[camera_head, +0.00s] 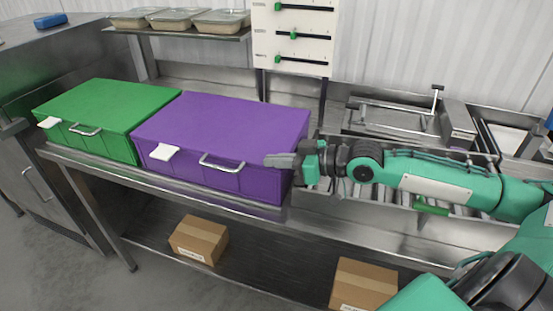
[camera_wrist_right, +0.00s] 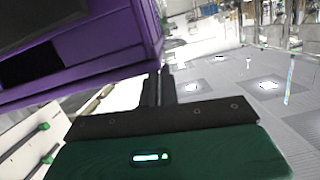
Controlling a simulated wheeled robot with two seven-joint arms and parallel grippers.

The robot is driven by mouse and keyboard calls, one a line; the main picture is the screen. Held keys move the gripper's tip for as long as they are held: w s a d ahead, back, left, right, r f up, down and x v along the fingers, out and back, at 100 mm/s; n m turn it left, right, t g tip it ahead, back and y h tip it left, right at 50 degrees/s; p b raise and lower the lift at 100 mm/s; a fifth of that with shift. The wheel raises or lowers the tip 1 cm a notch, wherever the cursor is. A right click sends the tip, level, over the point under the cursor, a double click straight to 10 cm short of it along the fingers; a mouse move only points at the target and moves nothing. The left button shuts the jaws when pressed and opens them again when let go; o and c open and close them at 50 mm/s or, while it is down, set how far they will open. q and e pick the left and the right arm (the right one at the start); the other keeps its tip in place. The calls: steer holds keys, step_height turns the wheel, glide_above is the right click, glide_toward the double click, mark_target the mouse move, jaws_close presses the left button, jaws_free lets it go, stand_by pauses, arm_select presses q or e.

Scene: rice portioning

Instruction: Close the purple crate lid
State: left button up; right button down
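The purple crate (camera_head: 222,139) stands on the steel counter in the middle left of the head view. Its lid (camera_head: 230,117) lies flat across the top and looks down. A silver handle (camera_head: 221,164) and a white tag (camera_head: 163,152) are on its front. My right gripper (camera_head: 270,160) is at the crate's front right corner, its fingers together with nothing seen between them. In the right wrist view the fingers (camera_wrist_right: 158,88) are side by side just beside the purple crate (camera_wrist_right: 85,50). I cannot tell whether they touch it. My left gripper is not in view.
A green crate (camera_head: 105,108) stands close to the purple crate's left. A shelf (camera_head: 185,35) with several trays hangs behind. A white panel with green sliders (camera_head: 294,38) stands behind to the right. Cardboard boxes (camera_head: 199,238) sit on the lower shelf. Metal equipment (camera_head: 400,120) fills the right.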

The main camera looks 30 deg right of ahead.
steer(key=shift+s+f, duration=0.15)
steer(key=shift+f, duration=0.35)
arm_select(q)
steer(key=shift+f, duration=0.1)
arm_select(e)
steer(key=shift+s+d+f, duration=0.1)
arm_select(q)
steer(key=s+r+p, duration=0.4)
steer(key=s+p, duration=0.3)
steer(key=p, duration=0.1)
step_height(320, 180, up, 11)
steer(key=p, duration=1)
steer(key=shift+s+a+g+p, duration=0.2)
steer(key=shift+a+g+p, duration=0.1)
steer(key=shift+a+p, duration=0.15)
arm_select(e)
steer(key=r+v, duration=0.1)
steer(key=v, duration=1.2)
steer(key=shift+s, duration=0.15)
